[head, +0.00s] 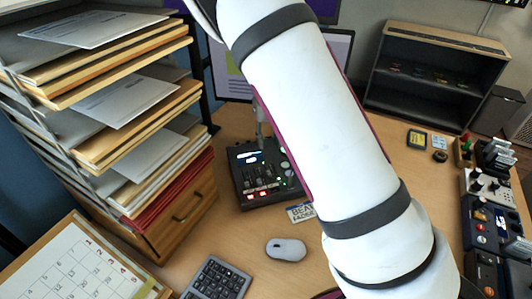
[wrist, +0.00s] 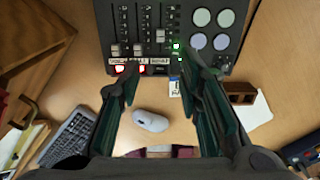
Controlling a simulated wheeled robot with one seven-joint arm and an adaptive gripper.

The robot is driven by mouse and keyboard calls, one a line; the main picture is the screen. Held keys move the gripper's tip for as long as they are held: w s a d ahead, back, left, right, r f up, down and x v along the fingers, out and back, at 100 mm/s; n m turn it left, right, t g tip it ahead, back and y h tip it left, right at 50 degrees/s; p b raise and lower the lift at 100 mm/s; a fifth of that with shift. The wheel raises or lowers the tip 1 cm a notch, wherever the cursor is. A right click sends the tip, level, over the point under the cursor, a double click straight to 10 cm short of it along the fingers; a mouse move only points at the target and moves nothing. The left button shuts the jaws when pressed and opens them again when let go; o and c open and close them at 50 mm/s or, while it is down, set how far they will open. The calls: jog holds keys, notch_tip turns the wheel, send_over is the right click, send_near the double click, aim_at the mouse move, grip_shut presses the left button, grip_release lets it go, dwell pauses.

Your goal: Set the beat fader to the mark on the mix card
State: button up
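The black mixer (head: 248,185) stands on the desk below the monitor, with several faders, lit buttons and a small screen. In the wrist view the mixer (wrist: 205,65) fills the top, its fader caps (wrist: 137,49) at differing heights; the labels are too small to read, so I cannot tell which is the beat fader. A card (head: 300,212) with "BEAT FADER" lettering lies by the mixer's front right, partly behind my arm; its mark is not legible. It also shows in the wrist view (wrist: 174,87). My gripper (wrist: 158,70) is open and empty, its fingers over the mixer's front edge.
A white mouse (head: 286,249) and a keyboard (head: 218,279) lie in front of the mixer. A paper-filled shelf stack (head: 130,120) stands close on the left. A dark shelf (head: 435,75) stands at the back right, with other devices (head: 490,190) along the right edge.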

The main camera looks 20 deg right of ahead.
aim_at(268, 172)
notch_tip(268, 172, down, 14)
jog(key=shift+w+r, duration=0.15)
jog(key=shift+r, duration=0.05)
dwell(0.4)
grip_shut()
